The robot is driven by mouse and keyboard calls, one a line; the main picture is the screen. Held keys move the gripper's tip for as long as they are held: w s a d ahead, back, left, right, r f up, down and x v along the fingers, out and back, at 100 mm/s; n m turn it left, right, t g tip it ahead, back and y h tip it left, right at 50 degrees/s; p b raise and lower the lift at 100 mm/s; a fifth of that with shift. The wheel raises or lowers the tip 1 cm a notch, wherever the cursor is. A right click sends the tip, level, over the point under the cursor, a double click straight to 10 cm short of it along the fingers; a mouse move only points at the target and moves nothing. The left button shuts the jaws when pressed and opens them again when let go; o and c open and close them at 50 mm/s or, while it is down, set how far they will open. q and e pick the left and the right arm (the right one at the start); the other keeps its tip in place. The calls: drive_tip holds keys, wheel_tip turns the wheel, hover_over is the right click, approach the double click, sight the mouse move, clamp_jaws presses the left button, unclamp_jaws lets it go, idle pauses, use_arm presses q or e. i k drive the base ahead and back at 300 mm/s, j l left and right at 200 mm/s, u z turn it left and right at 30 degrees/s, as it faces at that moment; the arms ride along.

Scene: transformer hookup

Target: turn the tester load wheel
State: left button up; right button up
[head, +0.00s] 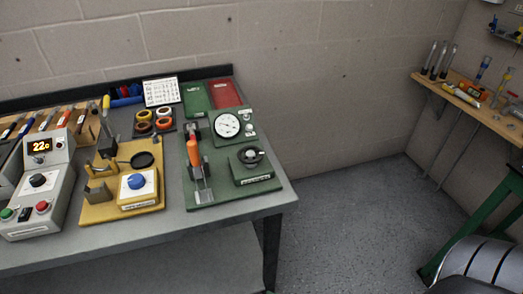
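The tester is a green unit on the right end of the grey bench. It has a green base plate (228,191), an upright round white dial gauge (227,125) at the back and an orange-handled lever (194,152) at its left. Nothing touches the wheel. A label on the block is too small to read. Neither of my grippers is in view.
A yellow fixture (110,208) with a blue knob stands left of the tester, and a grey control box (43,185) with a lit display is farther left. Tape rolls (163,124) and red and green folders (224,94) lie behind. Floor (345,210) right of the bench is clear.

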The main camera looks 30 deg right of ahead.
sight(251, 159)
drive_tip(key=l+u, duration=0.1)
drive_tip(key=l, duration=0.85)
drive_tip(key=k+l, duration=0.15)
drive_tip(key=l, duration=0.75)
drive_tip(key=i+u, duration=0.05)
